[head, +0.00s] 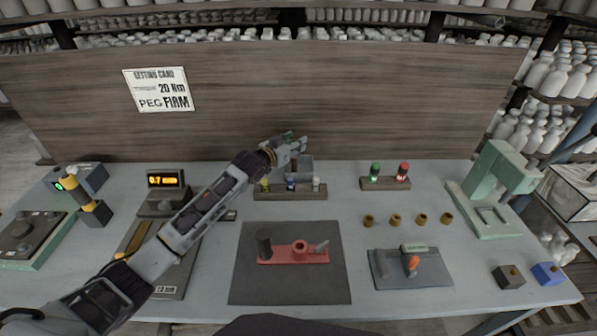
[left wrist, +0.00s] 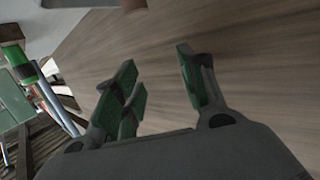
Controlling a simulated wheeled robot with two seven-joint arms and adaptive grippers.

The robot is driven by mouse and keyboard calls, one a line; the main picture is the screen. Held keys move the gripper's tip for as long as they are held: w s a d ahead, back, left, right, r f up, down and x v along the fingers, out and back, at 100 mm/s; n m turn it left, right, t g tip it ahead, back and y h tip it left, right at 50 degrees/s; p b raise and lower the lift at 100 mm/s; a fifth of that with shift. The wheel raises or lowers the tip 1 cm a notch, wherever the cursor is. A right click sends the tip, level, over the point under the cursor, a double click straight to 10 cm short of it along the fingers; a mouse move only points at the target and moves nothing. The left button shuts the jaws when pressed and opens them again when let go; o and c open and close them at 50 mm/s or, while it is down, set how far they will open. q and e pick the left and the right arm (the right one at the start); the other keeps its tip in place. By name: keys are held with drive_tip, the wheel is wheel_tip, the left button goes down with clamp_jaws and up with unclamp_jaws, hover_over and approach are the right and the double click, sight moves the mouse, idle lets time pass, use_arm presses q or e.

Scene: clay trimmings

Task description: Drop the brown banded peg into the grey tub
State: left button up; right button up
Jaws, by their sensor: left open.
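The grey tub (head: 306,172) stands at the back of the table, behind a wooden rack and partly hidden by the rack's pegs and my left gripper. My left gripper (head: 298,144) is over the tub, in front of the wooden back panel. In the left wrist view its green-padded fingers (left wrist: 165,85) are apart with nothing between them. I cannot pick out a brown banded peg in either view. The inside of the tub is mostly hidden. My right gripper is in neither view.
The wooden rack (head: 290,195) holds yellow, blue and pale pegs. Another rack (head: 385,184) holds a green and a red one. A dark mat (head: 290,285) bears a red fixture (head: 292,256). Several brass-coloured rings lie right of it. A green press (head: 497,190) stands at right.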

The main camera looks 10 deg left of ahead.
use_arm(q)
drive_tip(key=v, duration=1.2)
idle(0.7)
drive_tip(key=shift+s, duration=0.1)
idle(0.8)
